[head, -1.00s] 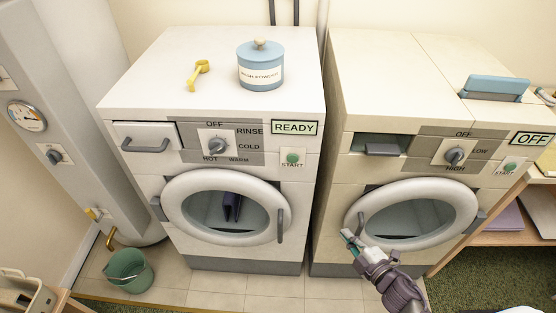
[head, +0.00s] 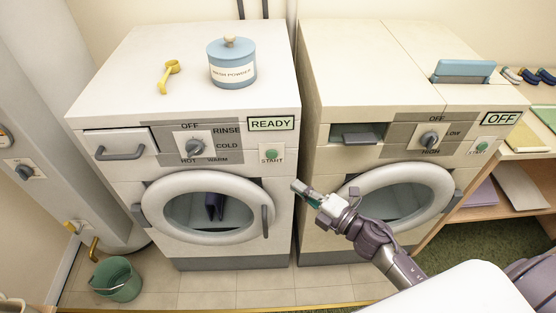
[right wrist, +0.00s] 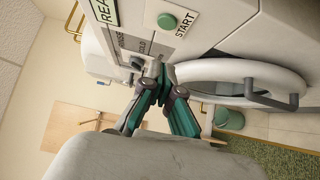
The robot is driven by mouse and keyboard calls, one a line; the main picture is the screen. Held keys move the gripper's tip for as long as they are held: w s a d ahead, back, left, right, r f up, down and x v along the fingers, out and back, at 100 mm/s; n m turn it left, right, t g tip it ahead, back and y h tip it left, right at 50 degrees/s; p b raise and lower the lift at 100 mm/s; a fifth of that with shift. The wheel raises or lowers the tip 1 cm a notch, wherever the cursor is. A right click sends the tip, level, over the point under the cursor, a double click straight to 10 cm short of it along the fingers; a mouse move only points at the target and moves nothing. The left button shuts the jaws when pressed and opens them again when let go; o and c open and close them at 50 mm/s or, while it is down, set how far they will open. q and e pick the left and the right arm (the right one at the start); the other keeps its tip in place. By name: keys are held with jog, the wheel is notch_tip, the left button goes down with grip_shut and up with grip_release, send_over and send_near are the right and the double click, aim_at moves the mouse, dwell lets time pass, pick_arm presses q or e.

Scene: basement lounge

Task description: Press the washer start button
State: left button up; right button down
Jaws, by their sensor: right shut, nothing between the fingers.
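The washer (head: 240,105) is the left machine in the head view, with a READY display (head: 270,123). Its green START button (head: 270,154) sits on a pale plate below the display. The button also shows in the right wrist view (right wrist: 167,21), above the fingers. The washer door (head: 206,208) is closed, with dark items behind the glass. My right gripper (head: 298,188) is shut and empty, below and right of the button and apart from it. In the right wrist view its green-sided fingers (right wrist: 158,80) meet. My left gripper is out of view.
The second machine (head: 390,105) stands at right with an OFF display (head: 502,118). A blue powder tin (head: 232,65) and yellow scoop (head: 168,76) lie on the washer's top. A green bucket (head: 116,278) stands on the floor at left. A shelf (head: 510,185) is at far right.

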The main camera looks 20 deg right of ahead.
aim_at(269, 155)
jog(key=w, duration=0.3)
jog(key=w+a+p, duration=0.1)
jog(key=w, duration=0.3)
jog(key=w+a+p, duration=0.1)
jog(key=w, duration=0.2)
jog(key=shift+w+a, duration=0.2)
jog(key=shift+w, duration=0.1)
